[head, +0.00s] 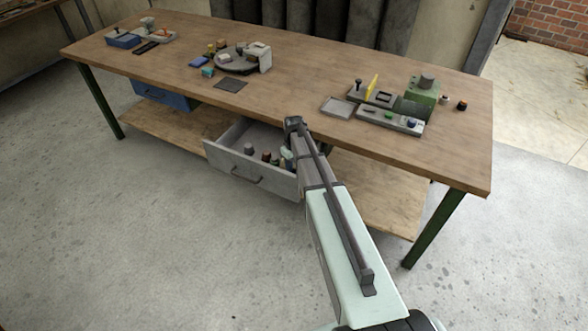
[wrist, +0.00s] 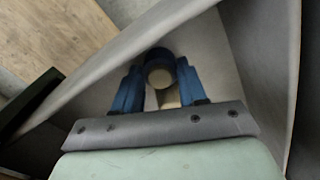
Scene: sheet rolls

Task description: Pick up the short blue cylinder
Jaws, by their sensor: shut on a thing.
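In the wrist view, a short round blue piece (wrist: 159,55) with a greyish round centre sits between the two blue fingers of my gripper (wrist: 160,76). The fingers are closed against its sides. A pale round thing (wrist: 169,97) shows just below it, partly hidden by the fingers and the hand. In the head view, my arm reaches to the open grey drawer under the table. My own arm hides the gripper and the blue piece there.
The open drawer (head: 228,155) holds several small items, including a red one (head: 266,155). Its grey wall (wrist: 235,20) is close around my gripper. The wooden table (head: 285,105) overhangs the drawer and bears trays, a turntable (head: 238,64) and a green block (head: 421,92).

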